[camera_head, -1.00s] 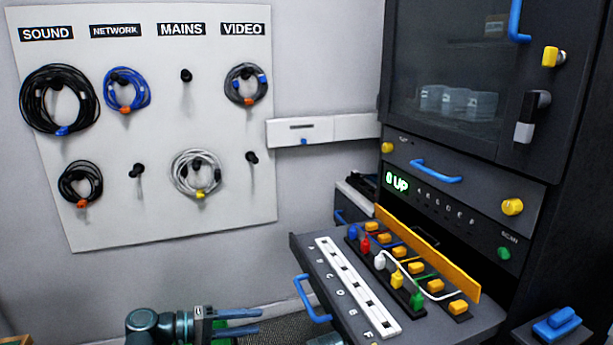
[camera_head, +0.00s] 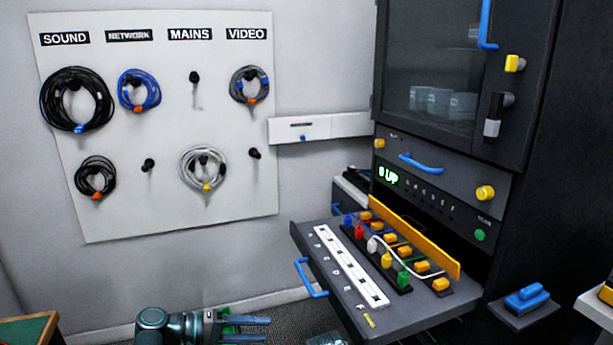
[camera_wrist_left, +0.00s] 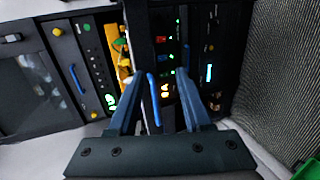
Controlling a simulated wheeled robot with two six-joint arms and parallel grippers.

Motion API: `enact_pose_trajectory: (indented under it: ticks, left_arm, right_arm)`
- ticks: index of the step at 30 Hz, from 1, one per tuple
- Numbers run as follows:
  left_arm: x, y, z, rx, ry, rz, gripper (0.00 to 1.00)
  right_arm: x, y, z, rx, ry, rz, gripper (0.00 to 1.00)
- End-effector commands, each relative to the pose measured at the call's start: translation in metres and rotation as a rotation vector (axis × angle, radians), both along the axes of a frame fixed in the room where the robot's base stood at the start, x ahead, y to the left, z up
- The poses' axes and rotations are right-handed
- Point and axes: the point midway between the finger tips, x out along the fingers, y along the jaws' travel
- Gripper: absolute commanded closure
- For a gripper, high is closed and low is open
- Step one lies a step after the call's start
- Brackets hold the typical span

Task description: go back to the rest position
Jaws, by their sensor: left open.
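My left gripper (camera_head: 268,330) is at the bottom of the head view, below the wall board and left of the pulled-out drawer. Its blue-grey fingers are apart with nothing between them. In the left wrist view, the two fingers (camera_wrist_left: 158,78) reach toward the dark cabinet front with its blue handle and lit displays. My right gripper is not in view.
The drawer (camera_head: 420,328) with a blue handle (camera_head: 311,280) holds a white strip (camera_head: 350,266) and coloured plugs. The wall board (camera_head: 225,220) holds several coiled cables; some pegs are bare. A green-topped table (camera_head: 22,330) stands at lower left, a dark cabinet (camera_head: 545,150) at right.

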Motion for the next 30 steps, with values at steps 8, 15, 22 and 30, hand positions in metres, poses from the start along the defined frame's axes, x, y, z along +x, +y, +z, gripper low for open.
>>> enact_pose_trajectory:
  ticks: [8, 15, 22, 30]
  left_arm:
    - [-0.016, -0.028, 0.003, 0.149, 0.046, -0.082, 0.50]
    - [-0.043, -0.058, 0.005, 0.384, 0.096, -0.205, 0.50]
    - [-0.085, -0.075, 0.026, 0.790, 0.118, -0.390, 0.50]
    - [-0.110, -0.064, 0.065, 1.227, 0.066, -0.537, 0.50]
  right_arm:
    - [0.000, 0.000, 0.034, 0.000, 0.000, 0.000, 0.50]
    - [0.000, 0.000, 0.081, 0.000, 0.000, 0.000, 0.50]
    - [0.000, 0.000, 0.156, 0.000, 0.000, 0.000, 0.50]
    - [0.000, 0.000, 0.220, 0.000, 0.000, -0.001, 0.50]
